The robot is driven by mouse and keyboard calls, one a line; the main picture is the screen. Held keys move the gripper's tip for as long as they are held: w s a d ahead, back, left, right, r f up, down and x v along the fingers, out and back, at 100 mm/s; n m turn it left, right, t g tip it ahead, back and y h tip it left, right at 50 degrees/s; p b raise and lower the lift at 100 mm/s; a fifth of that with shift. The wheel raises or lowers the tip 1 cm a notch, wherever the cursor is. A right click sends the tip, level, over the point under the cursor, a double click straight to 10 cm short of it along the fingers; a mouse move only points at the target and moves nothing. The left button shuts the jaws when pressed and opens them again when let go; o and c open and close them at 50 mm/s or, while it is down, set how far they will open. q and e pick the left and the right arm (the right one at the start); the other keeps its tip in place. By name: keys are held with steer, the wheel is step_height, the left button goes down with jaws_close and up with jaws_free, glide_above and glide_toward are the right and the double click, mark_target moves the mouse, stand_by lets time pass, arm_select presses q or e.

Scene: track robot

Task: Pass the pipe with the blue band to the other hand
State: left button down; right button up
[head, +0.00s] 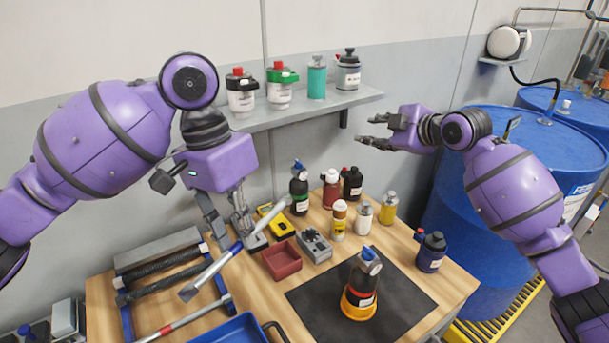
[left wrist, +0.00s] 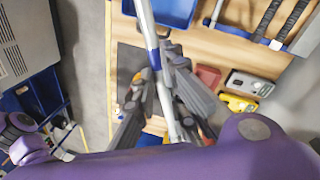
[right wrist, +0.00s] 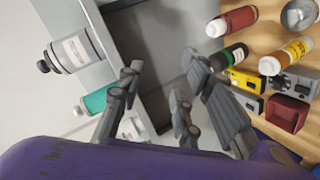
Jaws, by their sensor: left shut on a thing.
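The pipe with the blue band (head: 208,274) is a pale metal tube, held tilted above the left part of the workbench. Its blue band sits close to the fingers. My left gripper (head: 238,243) is shut on it near the middle, and the fingers hide part of it. In the left wrist view the pipe (left wrist: 146,22) runs lengthwise between the fingers (left wrist: 156,72). My right gripper (head: 370,131) is open and empty, up at the right near the shelf end, well apart from the pipe. The right wrist view shows its fingers (right wrist: 157,82) spread with nothing between them.
A pipe with a red band (head: 190,318) lies on the workbench (head: 105,290). A red bin (head: 281,261), a grey box (head: 314,245) and several bottles stand behind the dark mat (head: 400,305). A wall shelf (head: 300,110) holds bottles. Blue drums (head: 450,190) stand right.

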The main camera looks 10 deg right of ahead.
steer(key=s+a+r+n+g+y, duration=0.1)
steer(key=s+a+r+n+g, duration=0.15)
steer(key=s+a, duration=0.45)
steer(key=s+a+r+n+g+y, duration=0.15)
steer(key=s+a+r+n, duration=0.3)
steer(key=a, duration=0.45)
steer(key=n+g+h, duration=0.2)
steer(key=n+g, duration=0.2)
steer(key=n, duration=0.1)
glide_toward(269, 215)
steer(key=x, duration=0.8)
steer(key=shift+w+a+f, duration=0.15)
steer(key=shift+a+f, duration=0.05)
steer(key=shift+f, duration=0.1)
steer(key=shift+c, duration=0.4)
